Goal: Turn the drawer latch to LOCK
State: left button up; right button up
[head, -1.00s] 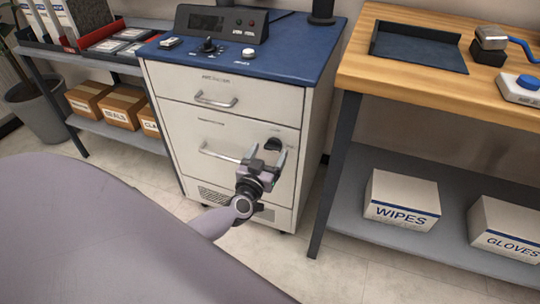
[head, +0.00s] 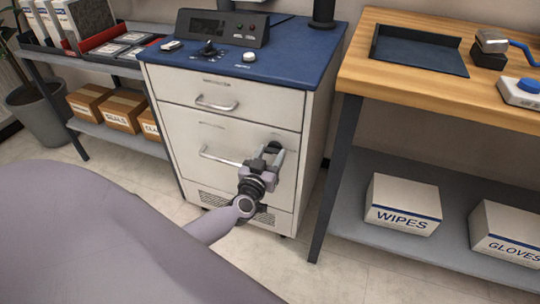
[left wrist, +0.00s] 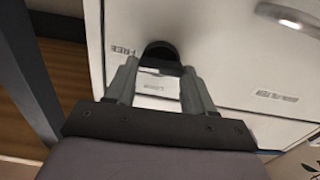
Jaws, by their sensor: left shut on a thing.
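The drawer latch (head: 273,146) is a small dark knob at the upper right of the cabinet's large lower drawer front (head: 230,137). My left gripper (head: 270,155) reaches up to it, with its two fingers shut on the latch. In the left wrist view the black rounded latch (left wrist: 160,51) shows between the grey fingertips (left wrist: 158,73). A "FREE" label (left wrist: 122,50) is beside it, and a small blurred label (left wrist: 153,86) shows between the fingers. The fingers hide part of the latch, so its exact angle is hard to tell. My right gripper is not in view.
A bar handle (head: 220,157) sits left of my gripper, and another handle (head: 216,104) is on the upper drawer. A wooden bench (head: 440,85) with a dark leg (head: 337,180) stands to the right. Open floor (head: 335,270) lies between.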

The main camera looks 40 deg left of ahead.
pick_arm(q)
jog(key=n, duration=0.3)
jog(key=shift+n, duration=0.3)
jog(key=shift+a+f+n, duration=0.1)
jog(key=shift+n, duration=0.8)
jog(key=n, duration=0.2)
jog(key=shift+n, duration=0.4)
jog(key=shift+f+n, duration=0.1)
jog(key=shift+n, duration=0.8)
jog(key=n+b, duration=0.1)
jog(key=n, duration=0.1)
jog(key=shift+a+n, duration=0.1)
jog(key=shift+n, duration=0.3)
jog(key=n+b, duration=0.1)
jog(key=n, duration=0.3)
jog(key=shift+f+n, duration=0.1)
jog(key=shift+n, duration=0.2)
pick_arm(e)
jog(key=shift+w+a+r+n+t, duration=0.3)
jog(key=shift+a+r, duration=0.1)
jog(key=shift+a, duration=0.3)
